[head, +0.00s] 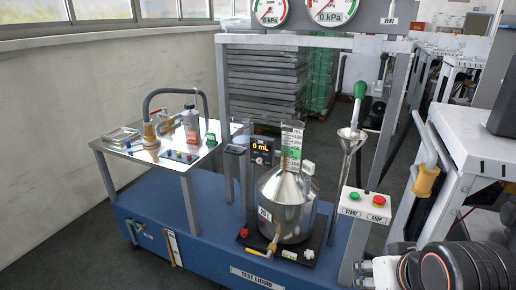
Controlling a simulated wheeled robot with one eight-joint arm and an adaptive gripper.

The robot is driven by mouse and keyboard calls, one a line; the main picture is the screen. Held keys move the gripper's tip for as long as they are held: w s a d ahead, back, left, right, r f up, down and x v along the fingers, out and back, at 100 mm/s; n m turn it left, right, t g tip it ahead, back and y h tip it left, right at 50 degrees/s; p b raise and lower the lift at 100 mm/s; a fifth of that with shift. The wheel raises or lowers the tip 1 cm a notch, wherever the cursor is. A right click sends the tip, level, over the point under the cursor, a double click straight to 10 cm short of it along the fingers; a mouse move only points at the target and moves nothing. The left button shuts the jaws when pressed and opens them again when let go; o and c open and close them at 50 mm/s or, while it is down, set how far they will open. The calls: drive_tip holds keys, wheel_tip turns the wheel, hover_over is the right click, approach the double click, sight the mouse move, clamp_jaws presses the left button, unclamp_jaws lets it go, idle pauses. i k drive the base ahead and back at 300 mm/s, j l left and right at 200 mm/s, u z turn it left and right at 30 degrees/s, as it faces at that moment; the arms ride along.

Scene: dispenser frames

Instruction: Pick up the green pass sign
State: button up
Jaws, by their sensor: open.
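A small green piece (211,139), which looks like the green pass sign, stands near the right edge of the metal side table (132,150) at the left. It is too small for any lettering to be read. A grey bottle with a red label (191,122) stands just left of it. Part of my arm shows at the bottom right corner, far from the green piece. My gripper's fingers cannot be made out in the head view.
A steel can (287,205) and grey frame posts stand right of the table. A START/STOP box (363,203) sits further right.

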sight(211, 137)
drive_tip(key=i+j+z, duration=0.1)
drive_tip(key=i+j, duration=0.15)
drive_tip(key=j, duration=0.35)
drive_tip(key=i+j+z, duration=0.1)
drive_tip(key=i+j, duration=0.15)
drive_tip(key=j, duration=0.4)
drive_tip(key=i+j, duration=0.2)
drive_tip(key=j, duration=0.45)
drive_tip(key=i+j+z, duration=0.15)
drive_tip(key=j, duration=0.55)
drive_tip(key=i+j+z, duration=0.1)
drive_tip(key=j, duration=0.55)
drive_tip(key=i+j+z, duration=0.1)
drive_tip(key=i+j, duration=0.15)
drive_tip(key=j, duration=0.45)
drive_tip(key=i+j+z, duration=0.1)
drive_tip(key=j, duration=0.6)
drive_tip(key=i+j+z, duration=0.1)
drive_tip(key=j, duration=0.65)
